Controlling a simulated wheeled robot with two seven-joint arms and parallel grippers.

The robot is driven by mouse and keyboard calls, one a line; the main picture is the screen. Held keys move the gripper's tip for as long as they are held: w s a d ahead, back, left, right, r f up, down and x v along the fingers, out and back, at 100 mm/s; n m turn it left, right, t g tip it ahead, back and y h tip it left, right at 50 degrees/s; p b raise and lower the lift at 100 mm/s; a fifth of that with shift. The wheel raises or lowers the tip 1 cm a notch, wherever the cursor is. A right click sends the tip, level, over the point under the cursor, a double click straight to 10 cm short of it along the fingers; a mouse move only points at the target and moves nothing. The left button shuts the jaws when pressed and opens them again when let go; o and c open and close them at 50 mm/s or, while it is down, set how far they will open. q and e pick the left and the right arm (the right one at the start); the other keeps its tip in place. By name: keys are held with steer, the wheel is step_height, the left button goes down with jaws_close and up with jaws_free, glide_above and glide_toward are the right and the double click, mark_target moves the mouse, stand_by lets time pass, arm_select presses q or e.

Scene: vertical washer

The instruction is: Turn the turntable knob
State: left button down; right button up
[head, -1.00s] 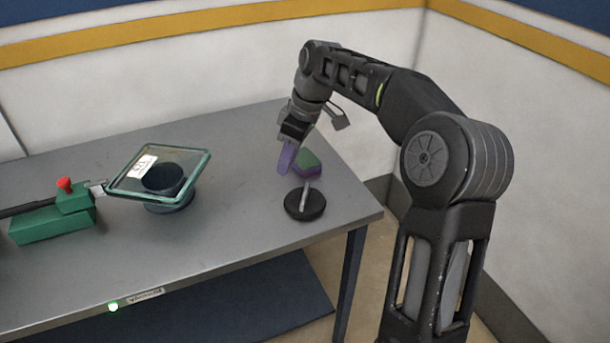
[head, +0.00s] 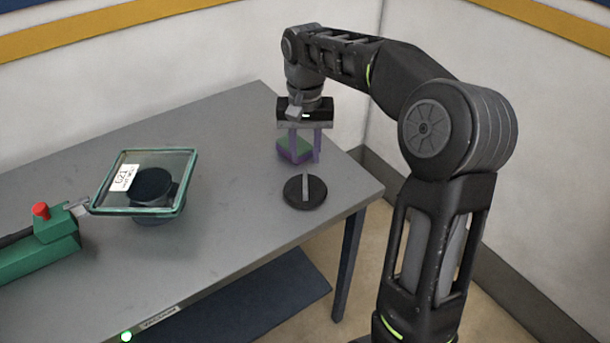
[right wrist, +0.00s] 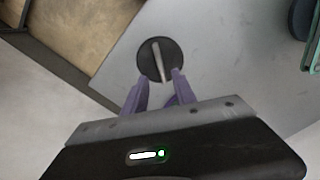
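The turntable knob is a black disc (head: 306,193) with a raised light grey bar across it. It lies flat on the table near the right corner, and it also shows in the right wrist view (right wrist: 159,60). My right gripper (head: 305,160) points down behind the knob, with its purple fingers apart and nothing between them. In the right wrist view my right fingertips (right wrist: 158,78) reach toward the knob's near edge. I cannot tell whether they touch it. My left gripper is not in view.
A green and purple block (head: 295,149) stands just behind my right fingers. A glass pane (head: 180,162) on a dark round stand is at the left, with a green clamp (head: 50,235) with a red knob beside it. The grey table (head: 235,215) is bare between the stand and the knob.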

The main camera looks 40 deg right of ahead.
mark_target(305, 181)
steer(key=shift+f, duration=0.1)
step_height(305, 181, down, 8)
steer(key=shift+r+p, duration=0.2)
steer(key=shift+p, duration=0.2)
jaws_close()
stand_by(0.3)
